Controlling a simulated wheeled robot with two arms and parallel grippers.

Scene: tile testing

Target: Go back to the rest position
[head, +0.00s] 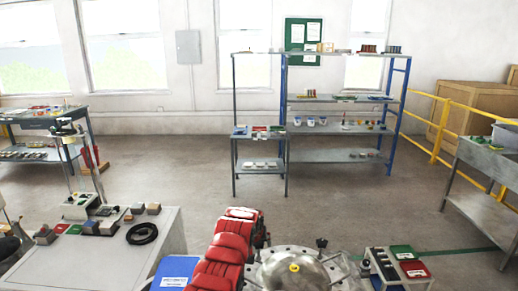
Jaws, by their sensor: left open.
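My left gripper (14,238), dark and partly cut off by the left edge of the head view, is at the lower left beside the light grey bench (95,255). It is open, and I see nothing held in it. It is close to small grey and brown blocks (45,236) at the bench's left end; whether it touches them I cannot tell. My right gripper is not in view.
A black ring-shaped coil (142,233) lies on the bench. Red padded shapes (225,250) and a round metal plate (295,268) are at the bottom centre. A shelf rack (260,168) stands at the back; a metal table (488,160) is right. The middle floor is clear.

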